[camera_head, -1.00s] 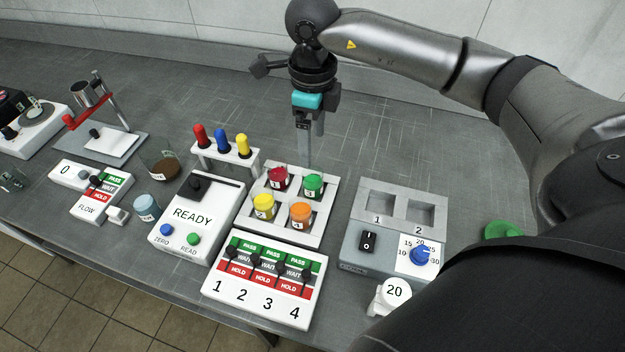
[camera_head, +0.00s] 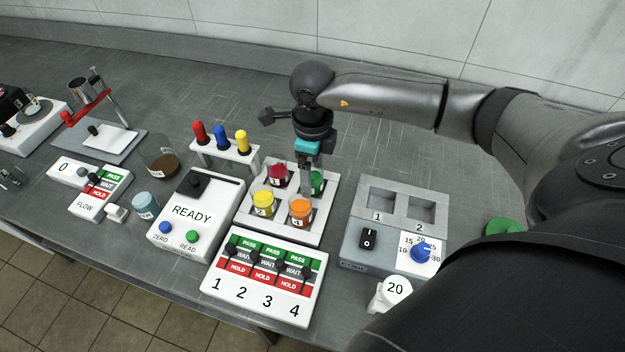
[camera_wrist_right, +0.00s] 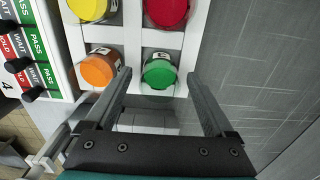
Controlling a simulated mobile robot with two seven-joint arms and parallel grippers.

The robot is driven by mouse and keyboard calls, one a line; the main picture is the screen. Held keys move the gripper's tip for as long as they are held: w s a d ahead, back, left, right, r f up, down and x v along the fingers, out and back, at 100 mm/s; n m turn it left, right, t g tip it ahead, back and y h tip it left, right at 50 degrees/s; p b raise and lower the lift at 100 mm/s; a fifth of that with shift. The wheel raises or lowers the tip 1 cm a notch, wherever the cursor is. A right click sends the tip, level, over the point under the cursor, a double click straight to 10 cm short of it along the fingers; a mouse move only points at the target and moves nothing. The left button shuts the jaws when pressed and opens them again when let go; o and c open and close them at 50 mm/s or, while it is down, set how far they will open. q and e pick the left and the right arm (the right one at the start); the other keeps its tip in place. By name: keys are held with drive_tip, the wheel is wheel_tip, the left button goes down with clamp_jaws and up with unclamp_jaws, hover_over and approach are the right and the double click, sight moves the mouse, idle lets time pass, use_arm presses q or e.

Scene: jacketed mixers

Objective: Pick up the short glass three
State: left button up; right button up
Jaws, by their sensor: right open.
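The short glass with a green top (camera_head: 319,182) sits in the white rack (camera_head: 276,232), in the back right opening; its label reads like a 3 in the earlier head view. It also shows in the wrist view (camera_wrist_right: 160,73). My right gripper (camera_head: 307,192) is above the rack and partly hides this glass. In the wrist view the right gripper (camera_wrist_right: 158,76) is open and empty, its fingertips to either side of the green glass; I cannot tell whether they touch it. My left gripper is not in view.
The rack also holds red (camera_head: 278,174), yellow (camera_head: 263,203) and orange (camera_head: 301,211) glasses, close to my right fingers. A stand with colored handles (camera_head: 223,152) is behind left. A switch panel (camera_head: 262,285) stands in front. The bench behind the rack is clear.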

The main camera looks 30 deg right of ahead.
drive_tip(key=shift+c, duration=0.3)
clamp_jaws()
idle(0.3)
drive_tip(key=shift+r, duration=0.15)
wheel_tip(320, 180, up, 20)
drive_tip(key=p, duration=0.1)
idle(0.3)
